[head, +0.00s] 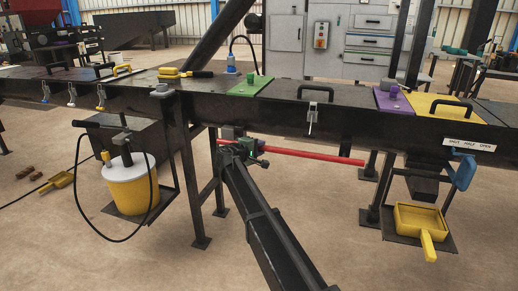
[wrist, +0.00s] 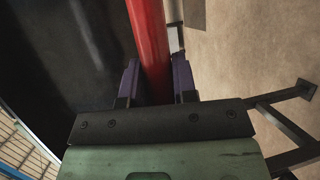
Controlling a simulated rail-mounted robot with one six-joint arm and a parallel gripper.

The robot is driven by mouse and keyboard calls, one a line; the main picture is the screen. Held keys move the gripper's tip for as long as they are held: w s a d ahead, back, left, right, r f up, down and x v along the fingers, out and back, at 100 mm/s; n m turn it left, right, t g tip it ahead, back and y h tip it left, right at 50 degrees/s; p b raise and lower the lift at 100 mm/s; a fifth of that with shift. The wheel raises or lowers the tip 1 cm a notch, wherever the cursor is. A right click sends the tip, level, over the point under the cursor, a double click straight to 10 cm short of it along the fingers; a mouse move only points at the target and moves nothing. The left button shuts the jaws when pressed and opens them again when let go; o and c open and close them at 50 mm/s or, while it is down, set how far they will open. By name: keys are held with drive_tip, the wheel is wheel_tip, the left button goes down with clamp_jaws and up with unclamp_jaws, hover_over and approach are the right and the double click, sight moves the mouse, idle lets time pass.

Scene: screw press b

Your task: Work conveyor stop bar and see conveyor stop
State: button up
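The red conveyor stop bar (head: 310,154) runs level along the front of the black conveyor, below its side wall. My gripper (head: 243,146) is at the left part of the bar, with a short red end showing to its left. In the wrist view the red bar (wrist: 151,45) passes between the two purple fingers of my gripper (wrist: 157,82). The fingers lie close against both sides of the bar with no clear gap, so the gripper looks shut on it. The bar's mounts are hidden. Whether the conveyor belt moves cannot be seen.
A yellow bucket with a white lid (head: 131,186) stands on a shelf at left. A yellow scoop tray (head: 420,222) is at right, below a blue lever (head: 463,170). A black conveyor leg (head: 190,170) stands left of my gripper. Floor in front is mostly clear.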

clamp_jaws()
drive_tip(key=shift+s+a, duration=0.2)
drive_tip(key=shift+s, duration=0.65)
drive_tip(key=shift+s+a, duration=0.15)
drive_tip(key=shift+s, duration=0.7)
drive_tip(key=shift+f, duration=0.1)
drive_tip(key=o, duration=0.6)
unclamp_jaws()
drive_tip(key=shift+o, duration=0.2)
drive_tip(key=p+v, duration=0.2)
drive_tip(key=v, duration=0.9)
